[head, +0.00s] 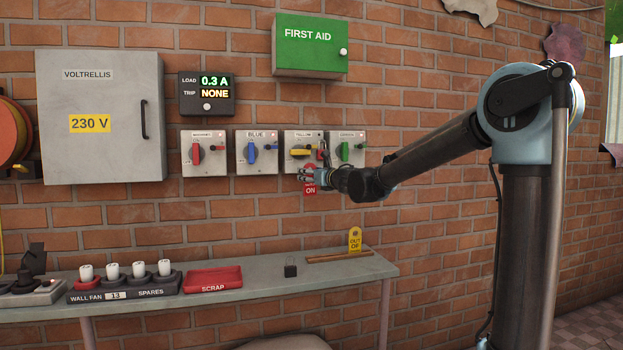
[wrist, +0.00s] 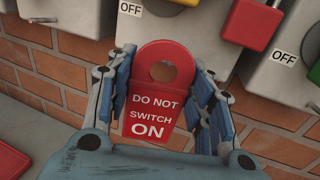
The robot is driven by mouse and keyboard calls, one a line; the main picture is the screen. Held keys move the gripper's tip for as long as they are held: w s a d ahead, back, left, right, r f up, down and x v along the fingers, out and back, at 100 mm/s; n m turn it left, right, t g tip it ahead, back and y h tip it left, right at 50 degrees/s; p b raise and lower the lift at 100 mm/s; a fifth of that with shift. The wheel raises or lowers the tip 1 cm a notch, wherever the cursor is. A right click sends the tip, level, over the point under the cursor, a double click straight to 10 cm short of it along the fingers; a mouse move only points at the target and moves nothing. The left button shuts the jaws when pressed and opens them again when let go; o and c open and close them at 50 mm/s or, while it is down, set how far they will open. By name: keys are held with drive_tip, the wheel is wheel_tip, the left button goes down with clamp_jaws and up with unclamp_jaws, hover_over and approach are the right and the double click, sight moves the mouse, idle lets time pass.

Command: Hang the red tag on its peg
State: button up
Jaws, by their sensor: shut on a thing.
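The red tag (wrist: 152,88) has a round hole near its top and the words DO NOT SWITCH ON. My gripper (wrist: 160,105) is shut on it, with one finger at each side edge, and holds it upright. In the head view, my gripper (head: 312,174) is just below the yellow switch box (head: 291,142), and the tag (head: 310,190) hangs in front of the brick wall. The yellow handle lies horizontal. A red block (wrist: 250,22) shows above and right of the tag in the wrist view. I cannot clearly make out the peg.
Red-handled (head: 203,170), blue (head: 257,170) and green (head: 346,135) switch boxes flank the yellow one.

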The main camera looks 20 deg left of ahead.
drive_tip(key=w+a, duration=0.2)
drive_tip(key=w, duration=0.1)
drive_tip(key=shift+w+f, duration=0.1)
drive_tip(key=shift+f, duration=0.25)
idle(0.7)
drive_tip(key=o, duration=1.1)
drive_tip(key=shift+w, duration=0.1)
drive_tip(key=shift+o, duration=0.2)
drive_tip(key=shift+d, duration=0.1)
